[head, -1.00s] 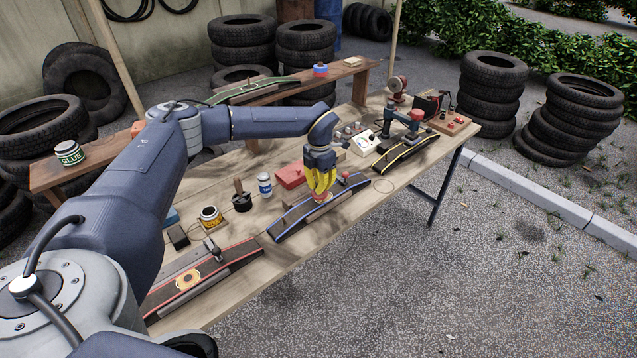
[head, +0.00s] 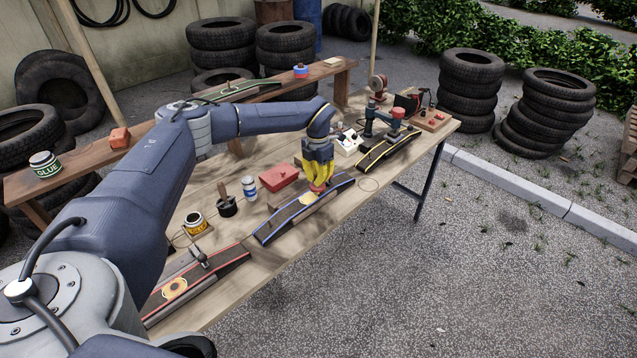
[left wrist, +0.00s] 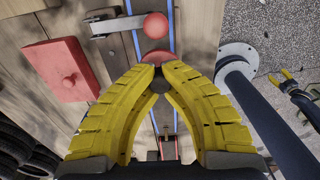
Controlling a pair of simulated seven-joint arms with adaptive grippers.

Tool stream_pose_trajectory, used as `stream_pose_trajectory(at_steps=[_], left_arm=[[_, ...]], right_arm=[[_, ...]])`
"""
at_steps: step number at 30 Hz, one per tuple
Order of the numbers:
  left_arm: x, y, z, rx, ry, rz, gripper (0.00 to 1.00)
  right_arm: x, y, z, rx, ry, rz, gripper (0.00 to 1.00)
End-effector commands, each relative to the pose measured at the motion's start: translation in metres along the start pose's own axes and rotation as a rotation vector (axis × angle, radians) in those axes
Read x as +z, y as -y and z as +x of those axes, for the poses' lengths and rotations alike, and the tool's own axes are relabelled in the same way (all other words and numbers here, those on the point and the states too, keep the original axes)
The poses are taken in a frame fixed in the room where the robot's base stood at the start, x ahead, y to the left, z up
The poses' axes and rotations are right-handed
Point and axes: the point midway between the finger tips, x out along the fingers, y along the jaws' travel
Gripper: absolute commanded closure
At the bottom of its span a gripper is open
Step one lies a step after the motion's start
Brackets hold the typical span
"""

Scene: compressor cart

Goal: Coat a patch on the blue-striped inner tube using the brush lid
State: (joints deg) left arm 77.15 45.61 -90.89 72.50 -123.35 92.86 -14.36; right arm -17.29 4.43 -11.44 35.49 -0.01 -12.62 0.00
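The blue-striped inner tube (head: 283,220) lies lengthwise near the table's front edge; its blue edges also show in the left wrist view. A pale patch (head: 308,199) lies on it, just left of my left gripper. My left gripper (head: 318,184) points down over the tube, its yellow fingers together around a red lid (head: 318,189). The lid also shows at the fingertips in the left wrist view (left wrist: 156,57). The fingers hide part of it, and its brush and any contact with the patch cannot be made out. My right gripper (left wrist: 282,76) shows small in the left wrist view, its tips apart.
A red-striped tube (head: 215,275) lies left, a yellow-striped one (head: 390,153) right.

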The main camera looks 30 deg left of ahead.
Motion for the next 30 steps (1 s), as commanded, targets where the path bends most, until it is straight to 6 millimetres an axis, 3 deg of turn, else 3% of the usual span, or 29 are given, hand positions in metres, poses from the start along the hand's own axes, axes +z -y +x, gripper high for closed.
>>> stream_pose_trajectory(at_steps=[2, 4, 21, 30], left_arm=[[0.002, -0.001, -0.003, 0.000, 0.001, -0.001, 1.00], [0.003, -0.001, -0.021, 0.001, 0.006, 0.001, 1.00], [0.006, 0.004, -0.069, 0.001, 0.002, 0.009, 1.00], [0.006, 0.005, -0.079, 0.001, 0.000, 0.010, 1.00]], right_arm=[[0.001, 0.000, 0.000, 0.000, 0.001, 0.000, 0.40], [0.001, 0.000, 0.000, 0.000, 0.001, 0.000, 0.40], [-0.002, -0.003, 0.000, 0.003, -0.003, -0.002, 0.40], [-0.002, -0.005, 0.000, 0.005, -0.002, -0.002, 0.40]])
